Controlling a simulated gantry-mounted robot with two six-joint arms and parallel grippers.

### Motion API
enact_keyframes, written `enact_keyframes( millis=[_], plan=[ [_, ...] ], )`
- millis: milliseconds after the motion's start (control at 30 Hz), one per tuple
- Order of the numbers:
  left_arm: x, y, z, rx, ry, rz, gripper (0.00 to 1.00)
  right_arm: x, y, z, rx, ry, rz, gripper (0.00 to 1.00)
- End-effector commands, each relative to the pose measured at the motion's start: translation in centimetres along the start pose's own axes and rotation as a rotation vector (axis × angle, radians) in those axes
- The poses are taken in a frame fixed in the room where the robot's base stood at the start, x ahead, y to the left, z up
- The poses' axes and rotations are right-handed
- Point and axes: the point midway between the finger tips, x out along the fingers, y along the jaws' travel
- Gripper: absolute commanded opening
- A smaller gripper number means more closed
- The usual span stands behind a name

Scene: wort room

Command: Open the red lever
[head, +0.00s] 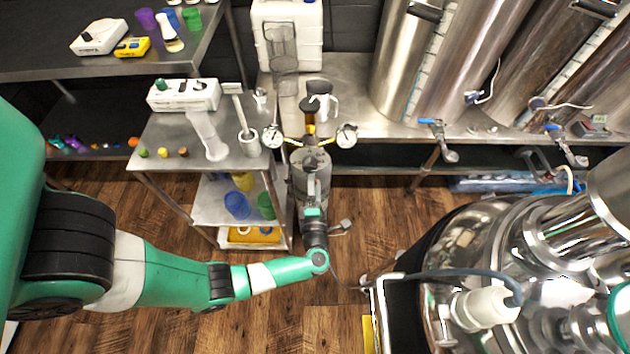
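No red lever can be made out in the head view. My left arm reaches in from the left, and its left gripper (312,184) points toward the back, in front of a grey gas cylinder (298,183) with gauges. The gripper's fingers blend with the cylinder behind them, so I cannot tell whether they are open or touch anything. Levers that do show are blue: one on a tap (430,122) of the back steel tanks, and another on a tap (554,128) farther right. My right gripper is not in view.
A steel cart (165,127) with a pestle and mortar, a tall clear cylinder and a white device stands left of the gas cylinder. A large shiny vessel (480,245) with pipes and a hose fills the lower right. Wooden floor (220,327) is open at lower centre-left.

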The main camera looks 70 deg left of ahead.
Motion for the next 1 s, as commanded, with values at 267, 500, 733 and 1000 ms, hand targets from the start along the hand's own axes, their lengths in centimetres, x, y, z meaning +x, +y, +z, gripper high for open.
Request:
enact_keyframes(
  millis=[267,500,733,1000],
  plan=[
    [0.0,0.0,0.0,0.0,0.0,0.0,1.0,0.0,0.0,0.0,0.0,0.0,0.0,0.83],
    [-3.0,0.2,0.2,0.001,-0.007,-0.001,1.0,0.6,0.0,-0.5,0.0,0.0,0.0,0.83],
    [-8.5,0.1,0.2,0.001,-0.008,-0.002,1.0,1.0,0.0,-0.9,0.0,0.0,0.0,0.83],
    [-11.6,0.0,0.0,0.0,-0.001,0.0,1.0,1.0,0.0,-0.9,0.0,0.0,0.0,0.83]
  ],
)
